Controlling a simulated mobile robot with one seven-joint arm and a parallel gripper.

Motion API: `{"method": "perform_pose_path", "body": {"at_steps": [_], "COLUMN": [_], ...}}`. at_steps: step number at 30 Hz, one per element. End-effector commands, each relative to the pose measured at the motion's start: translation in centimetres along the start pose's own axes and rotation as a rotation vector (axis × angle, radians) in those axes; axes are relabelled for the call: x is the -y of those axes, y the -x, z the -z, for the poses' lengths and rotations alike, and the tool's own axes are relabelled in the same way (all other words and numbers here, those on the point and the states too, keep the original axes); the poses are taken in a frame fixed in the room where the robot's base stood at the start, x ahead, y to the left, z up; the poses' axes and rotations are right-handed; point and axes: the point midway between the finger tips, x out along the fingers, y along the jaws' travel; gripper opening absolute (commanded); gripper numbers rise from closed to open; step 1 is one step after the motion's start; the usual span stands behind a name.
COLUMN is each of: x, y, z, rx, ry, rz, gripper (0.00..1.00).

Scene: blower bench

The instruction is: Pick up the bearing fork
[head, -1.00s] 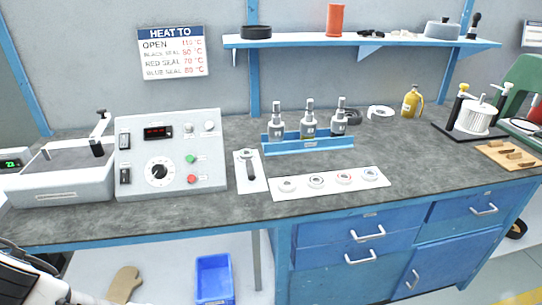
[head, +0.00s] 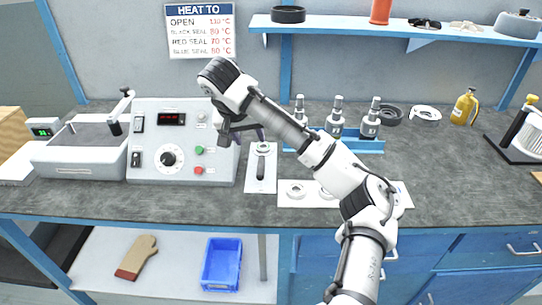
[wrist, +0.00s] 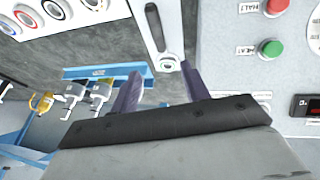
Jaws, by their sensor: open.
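The bearing fork (head: 261,167) lies on a narrow white mat on the bench, right of the grey control box. It has a dark handle towards the front edge and a pale ring-like end towards the back. In the wrist view the fork (wrist: 155,28) shows beyond the fingers, its pale end nearest them. My gripper (head: 250,136) is above the bench between the control box and the mat. Its two purple fingers (wrist: 160,80) are apart with nothing between them. The exact gap between fingers and fork cannot be told.
The control box (head: 183,165) stands close left of the fork. A white strip (head: 292,203) with several rings lies in front right, partly behind my arm. Bare bench (head: 450,190) lies further right.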

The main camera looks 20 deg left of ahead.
Motion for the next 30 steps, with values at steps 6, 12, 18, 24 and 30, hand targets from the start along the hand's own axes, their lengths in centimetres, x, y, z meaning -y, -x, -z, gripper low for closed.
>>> {"method": "perform_pose_path", "body": {"at_steps": [6, 12, 18, 24, 30], "x": [0.0, 0.1, 0.0, -0.3, -0.2], "y": [-4.0, -7.1, -8.3, -11.3, -13.0], "z": [0.0, 0.0, 0.1, 0.3, 0.3], "rx": [0.002, -0.001, -0.002, -0.001, -0.003], "ry": [-0.001, 0.001, 0.002, 0.003, 0.003], "rz": [0.001, 0.003, 0.003, 0.002, 0.004], "gripper": [0.46, 0.46, 0.46, 0.46, 0.46]}}
